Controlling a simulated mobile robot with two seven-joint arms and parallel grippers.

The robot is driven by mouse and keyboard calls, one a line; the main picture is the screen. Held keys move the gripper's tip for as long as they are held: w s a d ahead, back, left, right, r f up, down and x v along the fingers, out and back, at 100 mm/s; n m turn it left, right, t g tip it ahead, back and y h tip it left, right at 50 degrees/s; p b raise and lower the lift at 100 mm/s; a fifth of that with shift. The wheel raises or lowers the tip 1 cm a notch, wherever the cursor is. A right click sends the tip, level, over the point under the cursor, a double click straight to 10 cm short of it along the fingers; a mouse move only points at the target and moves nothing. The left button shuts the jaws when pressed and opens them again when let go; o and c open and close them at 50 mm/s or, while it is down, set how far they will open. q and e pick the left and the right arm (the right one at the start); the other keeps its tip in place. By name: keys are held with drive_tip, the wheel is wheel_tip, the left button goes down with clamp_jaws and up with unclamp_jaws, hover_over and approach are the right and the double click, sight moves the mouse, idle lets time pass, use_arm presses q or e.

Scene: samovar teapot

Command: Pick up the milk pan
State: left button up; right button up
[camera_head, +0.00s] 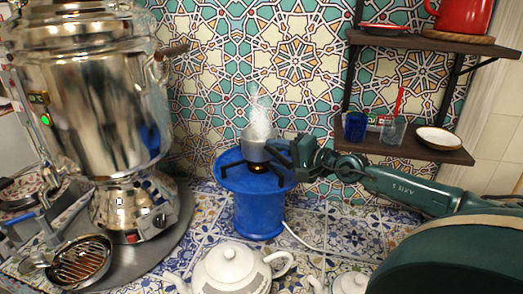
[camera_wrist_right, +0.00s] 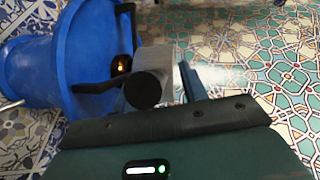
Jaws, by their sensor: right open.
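The milk pan (camera_head: 256,149) is a small grey metal pan. It sits on a blue round burner stand (camera_head: 259,216), with white steam rising above it. My right gripper (camera_head: 280,154) comes in from the right, with its fingers at the pan's right side, where the handle is mostly hidden. In the right wrist view the pan (camera_wrist_right: 155,57) shows as a grey wall, with a dark round end (camera_wrist_right: 142,89), seemingly its handle, pointing at the camera. My right gripper (camera_wrist_right: 165,85) is open, with one bluish finger right of the handle. My left gripper is not in view.
A large shiny samovar (camera_head: 85,95) stands on a round tray at left. White teapots (camera_head: 230,270) stand in front of the stand. Shelves (camera_head: 400,148) hold a blue glass, another glass and a saucer at right. An orange flame (camera_wrist_right: 123,65) glows beside the pan.

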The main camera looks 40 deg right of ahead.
clamp_jaws()
idle(0.4)
drive_tip(key=shift+r, duration=0.15)
